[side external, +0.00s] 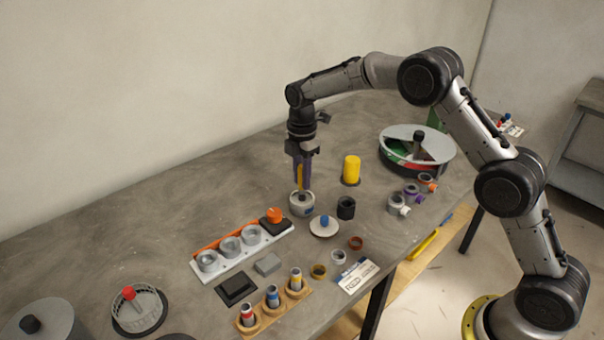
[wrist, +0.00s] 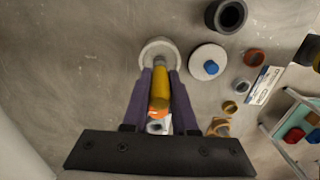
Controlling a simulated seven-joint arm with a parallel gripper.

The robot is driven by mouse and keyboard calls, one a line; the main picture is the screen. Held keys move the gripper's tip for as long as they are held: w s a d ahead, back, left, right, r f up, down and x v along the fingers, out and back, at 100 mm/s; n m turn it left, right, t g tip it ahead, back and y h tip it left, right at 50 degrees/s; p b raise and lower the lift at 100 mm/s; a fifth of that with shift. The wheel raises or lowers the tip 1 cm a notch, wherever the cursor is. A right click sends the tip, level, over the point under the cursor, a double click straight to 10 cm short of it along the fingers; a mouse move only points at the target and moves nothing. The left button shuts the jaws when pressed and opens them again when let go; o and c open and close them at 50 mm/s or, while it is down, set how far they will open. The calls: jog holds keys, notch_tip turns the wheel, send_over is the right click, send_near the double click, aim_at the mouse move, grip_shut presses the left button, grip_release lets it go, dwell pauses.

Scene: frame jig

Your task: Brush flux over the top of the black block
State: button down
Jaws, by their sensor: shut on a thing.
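My gripper (side external: 302,178) is shut on a brush with a yellow handle (side external: 299,176) and holds it upright, pointing down. The handle also shows between the purple fingers in the wrist view (wrist: 159,92). The brush's lower end is at or in the mouth of a round grey pot (side external: 302,207), also seen in the wrist view (wrist: 148,51); the bristles are hidden. A white lid with a blue knob (side external: 324,229) lies beside the pot. A square black block (side external: 236,289) lies on the table in front, apart from my gripper.
A white rack (side external: 215,269) with grey cups and a small dark piece (side external: 272,221) stands left of the pot. A black cup (side external: 346,208) and a yellow cylinder (side external: 351,169) stand right. A wooden holder (side external: 273,308) with several tubes is in front. The back left is clear.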

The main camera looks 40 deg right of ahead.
jog(key=shift+f, duration=1.65)
jog(key=shift+r, duration=0.2)
jog(key=shift+r, duration=3.15)
